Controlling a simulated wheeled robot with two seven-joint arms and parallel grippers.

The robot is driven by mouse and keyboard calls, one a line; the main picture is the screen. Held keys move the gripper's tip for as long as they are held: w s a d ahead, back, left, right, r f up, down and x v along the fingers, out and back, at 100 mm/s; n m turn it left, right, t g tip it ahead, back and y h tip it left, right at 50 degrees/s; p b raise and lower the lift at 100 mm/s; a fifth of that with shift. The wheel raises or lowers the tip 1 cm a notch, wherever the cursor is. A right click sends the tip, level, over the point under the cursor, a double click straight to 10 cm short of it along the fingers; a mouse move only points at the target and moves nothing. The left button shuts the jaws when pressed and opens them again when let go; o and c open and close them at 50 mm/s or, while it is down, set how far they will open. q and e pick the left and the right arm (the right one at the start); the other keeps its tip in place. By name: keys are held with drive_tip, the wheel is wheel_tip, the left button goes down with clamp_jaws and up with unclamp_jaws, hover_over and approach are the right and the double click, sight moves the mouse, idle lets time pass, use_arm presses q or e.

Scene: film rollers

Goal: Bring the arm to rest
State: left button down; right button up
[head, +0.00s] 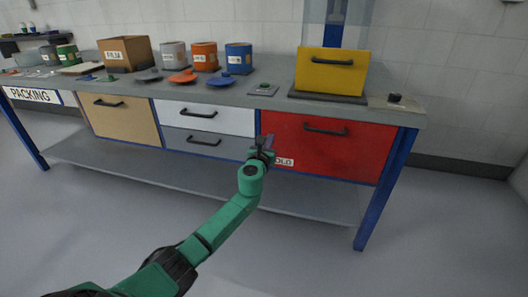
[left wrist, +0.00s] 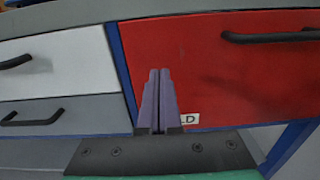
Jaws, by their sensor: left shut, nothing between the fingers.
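My left arm, green with dark joints, reaches up from the bottom of the head view. Its gripper (head: 265,143) is in front of the workbench, below the tabletop, at the lower left part of the red drawer (head: 345,147). In the left wrist view the two purple-grey fingers (left wrist: 158,98) are together with nothing between them. They overlap the left edge of the red drawer (left wrist: 225,75) and part of its label. I cannot tell how far the fingers are from the drawer front. My right gripper does not show.
The bench (head: 265,100) carries a yellow box with a handle (head: 330,76), a cardboard box (head: 124,53), several canisters and lids. White (head: 206,117), grey and tan (head: 122,120) drawers are shut. A low shelf (head: 200,187) runs below. The floor in front is clear.

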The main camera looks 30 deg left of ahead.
use_arm(q)
drive_tip(key=p+v, duration=0.2)
drive_tip(key=v, duration=0.5)
drive_tip(key=shift+s, duration=0.4)
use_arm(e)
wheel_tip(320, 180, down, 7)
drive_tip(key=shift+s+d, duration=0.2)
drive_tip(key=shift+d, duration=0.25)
